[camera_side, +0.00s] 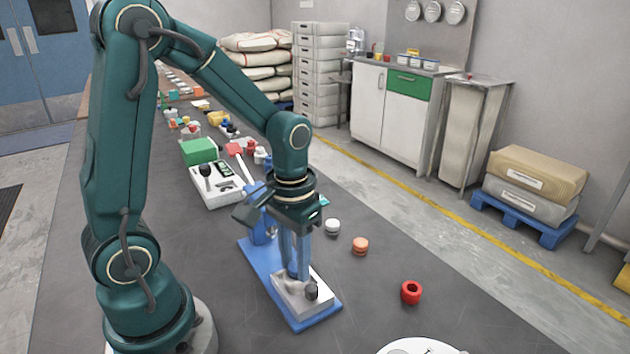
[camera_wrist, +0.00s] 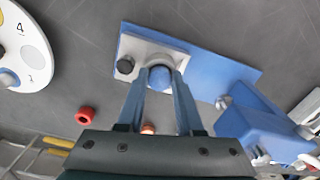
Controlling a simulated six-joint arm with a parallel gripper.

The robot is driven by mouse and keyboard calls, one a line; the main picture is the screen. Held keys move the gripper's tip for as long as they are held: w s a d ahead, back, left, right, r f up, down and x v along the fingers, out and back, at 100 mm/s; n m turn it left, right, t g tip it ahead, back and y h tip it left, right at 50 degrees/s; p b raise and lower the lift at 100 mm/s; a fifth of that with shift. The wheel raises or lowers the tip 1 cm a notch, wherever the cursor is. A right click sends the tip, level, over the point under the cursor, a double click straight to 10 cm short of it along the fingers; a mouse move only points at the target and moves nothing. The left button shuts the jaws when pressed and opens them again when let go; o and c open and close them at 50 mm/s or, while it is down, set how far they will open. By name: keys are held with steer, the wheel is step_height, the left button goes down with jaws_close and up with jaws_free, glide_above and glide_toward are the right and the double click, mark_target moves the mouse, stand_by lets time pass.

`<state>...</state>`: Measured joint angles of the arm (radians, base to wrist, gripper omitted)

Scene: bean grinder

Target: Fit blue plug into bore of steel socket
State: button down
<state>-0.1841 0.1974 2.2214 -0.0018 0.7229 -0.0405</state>
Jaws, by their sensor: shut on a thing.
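My gripper (camera_side: 297,276) points down over the steel socket (camera_side: 283,285), a pale grey block on a blue base plate (camera_side: 300,322). In the wrist view the blue plug (camera_wrist: 160,77) sits between my two fingertips (camera_wrist: 159,80), which are shut on it. The plug overlaps the round rim of the socket (camera_wrist: 152,46). I cannot tell how deep it is in the bore, which is hidden behind the plug and fingers. In the side view the fingers cover the plug. A dark knob (camera_side: 311,292) stands on the block beside the fingertips; it also shows in the wrist view (camera_wrist: 125,65).
A blue upright part (camera_wrist: 262,130) rises from the base plate behind my fingers. A red ring (camera_side: 411,292), an orange piece (camera_side: 360,246) and a white piece (camera_side: 332,226) lie to the right. A white numbered disc (camera_wrist: 28,62) is nearby. The dark tabletop between them is clear.

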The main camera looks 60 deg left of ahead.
mark_target(295, 267)
steer(key=shift+s+f, duration=0.1)
steer(key=shift+f, duration=0.65)
steer(key=c, duration=0.8)
jaws_free()
steer(key=shift+c, duration=0.2)
step_height(295, 267, up, 13)
steer(key=s+d+m+t, duration=0.2)
steer(key=s+d+t, duration=0.2)
steer(key=s+t, duration=0.1)
steer(key=shift+s+f+m+t, duration=0.3)
steer(key=shift+s+f, duration=0.05)
steer(key=shift+f, duration=0.05)
